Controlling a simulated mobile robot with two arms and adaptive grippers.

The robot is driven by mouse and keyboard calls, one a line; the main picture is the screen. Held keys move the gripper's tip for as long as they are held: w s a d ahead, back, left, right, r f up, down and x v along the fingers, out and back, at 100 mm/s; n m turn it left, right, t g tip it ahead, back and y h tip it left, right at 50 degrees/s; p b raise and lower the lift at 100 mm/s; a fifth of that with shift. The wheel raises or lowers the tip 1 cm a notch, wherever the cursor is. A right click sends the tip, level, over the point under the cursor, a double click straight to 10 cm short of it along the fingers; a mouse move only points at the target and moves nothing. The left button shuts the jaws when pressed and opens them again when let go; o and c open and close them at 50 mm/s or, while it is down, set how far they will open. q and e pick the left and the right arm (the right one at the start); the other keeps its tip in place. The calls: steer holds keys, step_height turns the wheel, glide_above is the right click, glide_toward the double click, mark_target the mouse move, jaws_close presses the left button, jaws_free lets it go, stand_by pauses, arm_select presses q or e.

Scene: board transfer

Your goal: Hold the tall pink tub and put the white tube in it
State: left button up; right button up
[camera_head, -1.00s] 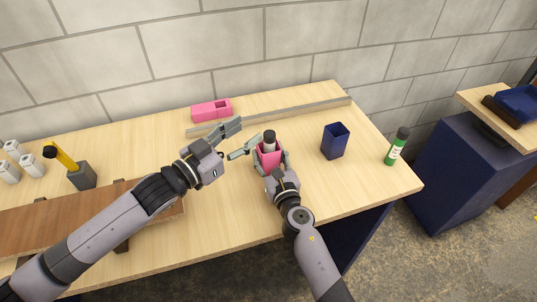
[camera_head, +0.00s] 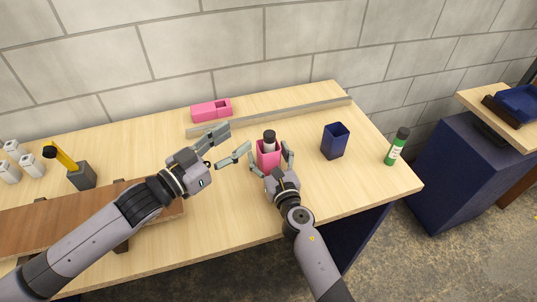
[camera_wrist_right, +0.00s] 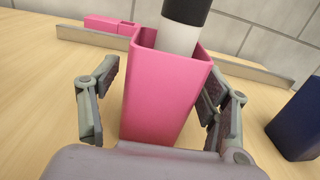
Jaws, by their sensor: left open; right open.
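The tall pink tub (camera_head: 266,157) stands upright on the table; it also fills the middle of the right wrist view (camera_wrist_right: 160,98). The white tube (camera_wrist_right: 178,40), with a black cap, stands inside the tub and sticks out above its rim; its cap shows in the head view (camera_head: 269,134). My right gripper (camera_head: 271,158) is open, with one finger on each side of the tub and gaps visible beside it. My left gripper (camera_head: 238,143) is open and empty, to the left of the tub and apart from it.
A pink box (camera_head: 211,110) lies behind, near a grey rail (camera_head: 290,114). At left are a brown board (camera_head: 60,213), a grey holder with a yellow-handled tool (camera_head: 80,174) and several white tubes (camera_head: 30,165).

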steer(key=v, duration=1.2)
